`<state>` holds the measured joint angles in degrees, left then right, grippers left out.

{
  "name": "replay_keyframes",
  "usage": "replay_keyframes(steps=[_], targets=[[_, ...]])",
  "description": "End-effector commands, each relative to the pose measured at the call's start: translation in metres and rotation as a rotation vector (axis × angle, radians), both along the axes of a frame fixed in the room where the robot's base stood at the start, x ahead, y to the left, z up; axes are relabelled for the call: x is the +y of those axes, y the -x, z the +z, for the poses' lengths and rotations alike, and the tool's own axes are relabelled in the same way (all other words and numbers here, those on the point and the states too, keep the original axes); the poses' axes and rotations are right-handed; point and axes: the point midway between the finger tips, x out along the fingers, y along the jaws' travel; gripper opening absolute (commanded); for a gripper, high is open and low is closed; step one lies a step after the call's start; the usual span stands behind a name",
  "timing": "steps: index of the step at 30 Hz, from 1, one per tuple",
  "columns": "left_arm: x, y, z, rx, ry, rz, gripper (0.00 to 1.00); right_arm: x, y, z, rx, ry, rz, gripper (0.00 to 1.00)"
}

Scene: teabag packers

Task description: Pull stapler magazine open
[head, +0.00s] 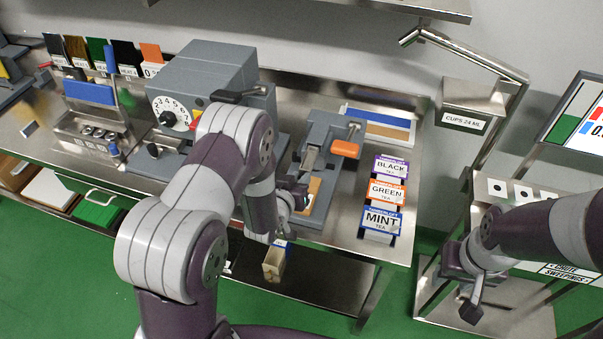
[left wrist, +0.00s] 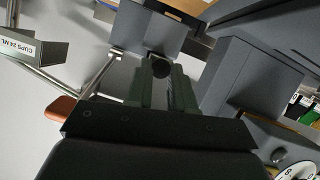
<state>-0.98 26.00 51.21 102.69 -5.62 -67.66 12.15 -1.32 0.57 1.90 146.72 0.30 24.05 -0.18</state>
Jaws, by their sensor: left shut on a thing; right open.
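The stapler (head: 321,135) is a grey machine on the steel bench, with an orange lever (head: 344,149) on its right side. My left gripper (head: 301,196) is at the front of the stapler, largely hidden by my own arm in the head view. In the left wrist view its fingers (left wrist: 164,78) are shut around a small dark round knob (left wrist: 160,68), in front of the grey stapler body (left wrist: 150,28). How far the magazine is out cannot be told. My right gripper (head: 472,306) is open and empty, low at the right, away from the stapler.
A grey machine with a numbered dial (head: 168,119) stands left of the stapler. Black, green and mint tea boxes (head: 381,221) stand to its right. A small tan box (head: 274,262) hangs below the bench's front edge. A cups holder (head: 464,122) stands further right.

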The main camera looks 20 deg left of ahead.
Motion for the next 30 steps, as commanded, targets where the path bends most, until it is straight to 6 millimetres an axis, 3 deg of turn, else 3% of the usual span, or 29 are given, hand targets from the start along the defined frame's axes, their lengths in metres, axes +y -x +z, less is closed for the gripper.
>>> replay_keyframes(steps=[8, 9, 11, 12, 23, 30], targets=[[0.0, 0.001, 0.002, -0.003, 0.0, 0.001, 0.0, 0.0, 0.0, 0.001, 0.0, 0.0, 0.0, 0.43], [0.0, 0.001, 0.002, -0.003, 0.0, 0.001, 0.26, 0.0, 0.0, 0.001, 0.0, 0.0, 0.0, 0.43], [0.0, 0.001, 0.001, -0.003, 0.0, 0.001, 0.45, 0.0, 0.0, 0.001, 0.0, 0.0, 0.0, 0.43], [0.0, 0.001, 0.001, -0.003, 0.0, 0.001, 0.48, 0.0, 0.0, 0.001, 0.0, 0.0, 0.0, 0.43], [0.001, 0.009, 0.004, -0.003, 0.0, 0.001, 0.48, 0.0, 0.0, -0.002, 0.0, 0.0, 0.0, 0.43], [0.008, 0.064, 0.025, -0.004, 0.001, 0.002, 0.48, 0.0, 0.0, -0.016, 0.0, 0.0, 0.0, 0.43]])
